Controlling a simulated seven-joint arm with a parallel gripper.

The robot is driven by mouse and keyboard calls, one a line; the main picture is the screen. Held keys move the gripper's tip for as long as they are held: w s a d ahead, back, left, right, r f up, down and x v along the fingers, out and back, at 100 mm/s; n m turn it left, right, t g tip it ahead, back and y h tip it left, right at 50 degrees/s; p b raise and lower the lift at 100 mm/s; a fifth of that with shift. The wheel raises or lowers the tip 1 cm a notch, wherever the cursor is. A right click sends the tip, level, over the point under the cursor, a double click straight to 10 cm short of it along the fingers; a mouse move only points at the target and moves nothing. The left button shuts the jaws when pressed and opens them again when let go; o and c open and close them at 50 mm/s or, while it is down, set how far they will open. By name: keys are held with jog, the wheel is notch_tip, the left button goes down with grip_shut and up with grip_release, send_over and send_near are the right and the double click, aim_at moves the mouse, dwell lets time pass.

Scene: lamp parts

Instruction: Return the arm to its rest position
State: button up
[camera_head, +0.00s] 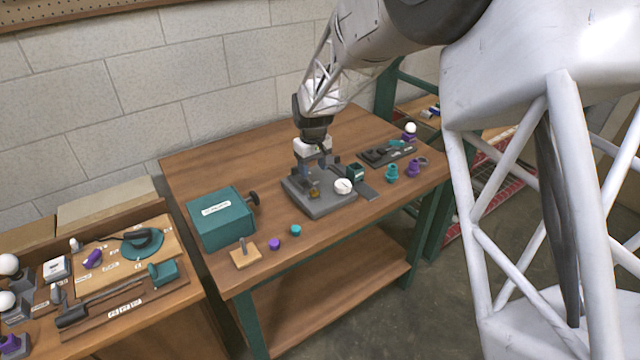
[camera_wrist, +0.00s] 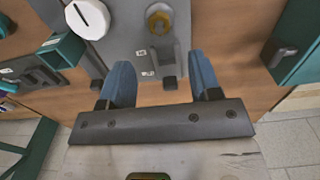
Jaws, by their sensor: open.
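My gripper (camera_head: 313,167) hangs over the back part of a grey fixture plate (camera_head: 328,208) on the wooden workbench (camera_head: 185,165). In the wrist view my gripper (camera_wrist: 161,75) has its two blue-grey fingers spread wide, with nothing held between them. The grey plate (camera_wrist: 123,45) lies beyond the fingertips, with a small dark bracket (camera_wrist: 167,62) and a brass round fitting (camera_wrist: 159,20) on it. A white round knob (camera_head: 344,186) sits at the plate's right side; it also shows in the wrist view (camera_wrist: 88,18). Contact between fingers and fixture cannot be told.
A teal box (camera_head: 222,218) with a dark knob stands left of the fixture. Small caps (camera_head: 274,244) lie in front. A block wall (camera_head: 190,70) rises behind.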

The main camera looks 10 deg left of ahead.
jog(key=s+d+r+m+t, duration=0.1)
jog(key=s+d+r+m, duration=0.1)
jog(key=s+d+r, duration=0.75)
jog(key=s+d+r+m, duration=0.2)
jog(key=s+d+r, duration=0.5)
jog(key=d, duration=0.6)
jog(key=s+d+m, duration=0.1)
jog(key=s+d, duration=0.3)
jog(key=s, duration=0.4)
jog(key=s+d+m+t, duration=0.1)
jog(key=s+d, duration=0.3)
jog(key=s, duration=0.5)
jog(key=s+d+m, duration=0.3)
jog(key=s+d, duration=0.2)
jog(key=s, duration=0.3)
jog(key=shift+s+r+t, duration=0.3)
jog(key=shift+s+r, duration=0.05)
jog(key=shift+s, duration=0.05)
